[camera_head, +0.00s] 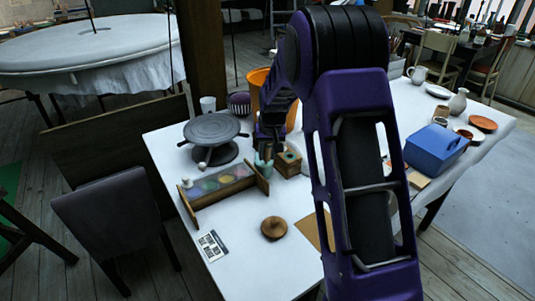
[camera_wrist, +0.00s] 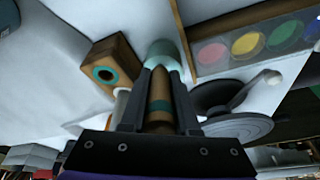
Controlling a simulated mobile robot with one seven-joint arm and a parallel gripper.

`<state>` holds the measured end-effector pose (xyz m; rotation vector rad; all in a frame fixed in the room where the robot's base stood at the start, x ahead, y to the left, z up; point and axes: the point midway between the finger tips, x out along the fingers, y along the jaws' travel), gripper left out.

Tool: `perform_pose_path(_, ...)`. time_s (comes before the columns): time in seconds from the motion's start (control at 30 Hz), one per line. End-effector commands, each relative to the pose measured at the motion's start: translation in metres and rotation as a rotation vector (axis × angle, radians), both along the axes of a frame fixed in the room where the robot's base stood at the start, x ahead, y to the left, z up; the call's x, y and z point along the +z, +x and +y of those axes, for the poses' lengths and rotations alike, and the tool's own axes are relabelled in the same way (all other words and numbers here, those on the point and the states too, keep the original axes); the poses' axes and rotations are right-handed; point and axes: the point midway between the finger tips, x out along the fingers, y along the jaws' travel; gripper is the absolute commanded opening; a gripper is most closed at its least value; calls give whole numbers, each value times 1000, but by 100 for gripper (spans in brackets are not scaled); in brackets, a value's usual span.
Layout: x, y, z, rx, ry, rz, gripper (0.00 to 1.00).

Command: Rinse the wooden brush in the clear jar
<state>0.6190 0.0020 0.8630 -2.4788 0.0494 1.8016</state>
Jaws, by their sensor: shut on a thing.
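My gripper (camera_wrist: 160,80) is shut on the wooden brush (camera_wrist: 159,98), which has a brown handle with a teal band and lies along the fingers. The pale teal, see-through jar (camera_wrist: 165,50) is just beyond the fingertips in the wrist view. The brush's far end overlaps the jar there; I cannot tell whether it is inside or above it. In the head view my gripper (camera_head: 266,150) points down at the jar (camera_head: 263,164), and the brush is mostly hidden by it. A wooden block (camera_head: 288,161) with a teal-ringed hole stands close beside the jar; it also shows in the wrist view (camera_wrist: 106,72).
A wooden-ended paint tray (camera_head: 222,184) with several coloured wells lies left of the jar. A grey turntable (camera_head: 212,130) and an orange bucket (camera_head: 258,86) stand behind. A round wooden piece (camera_head: 274,228) and a printed card (camera_head: 211,246) lie in front. The front table area is mostly free.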

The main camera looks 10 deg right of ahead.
Motion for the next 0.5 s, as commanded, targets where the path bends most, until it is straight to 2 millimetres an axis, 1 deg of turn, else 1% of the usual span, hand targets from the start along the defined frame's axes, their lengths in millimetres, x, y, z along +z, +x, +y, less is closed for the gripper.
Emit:
perform_pose_path(0.07,1,-1,-1,-1,0,2,0)
perform_pose_path(0.17,8,0,-1,-1,-1,1,0)
perform_pose_path(0.5,43,0,-1,-1,-1,0,0)
